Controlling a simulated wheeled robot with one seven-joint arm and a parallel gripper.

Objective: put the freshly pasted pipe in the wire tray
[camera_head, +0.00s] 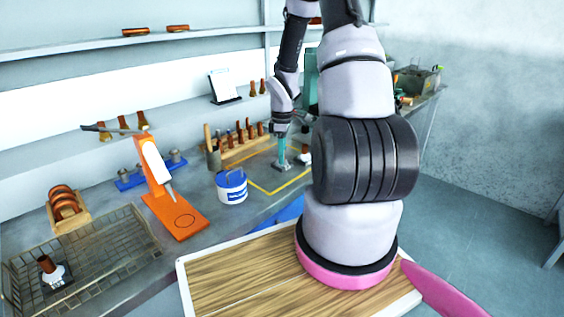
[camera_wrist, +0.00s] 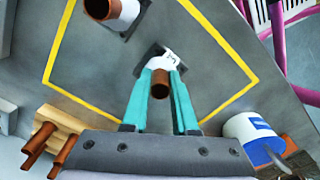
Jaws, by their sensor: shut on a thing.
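My gripper (camera_wrist: 160,76) is shut on a brown pipe (camera_wrist: 160,88) with a white part and a dark square base, inside a yellow outline on the bench. In the head view my gripper (camera_head: 281,152) points down there, and its teal fingers hide most of that pipe. The wire tray (camera_head: 140,222) is at the lower left of the head view, far from my gripper. A brown-and-white pipe (camera_head: 47,265) stands upright in it.
A white-and-blue tub (camera_head: 231,186) stands near the outline, towards the tray. An orange stand (camera_head: 178,214), a blue rack (camera_head: 150,172) and a wooden holder with rings (camera_head: 66,212) lie between. A wooden rack of brown pieces (camera_head: 240,145) is behind. Much of the tray is bare.

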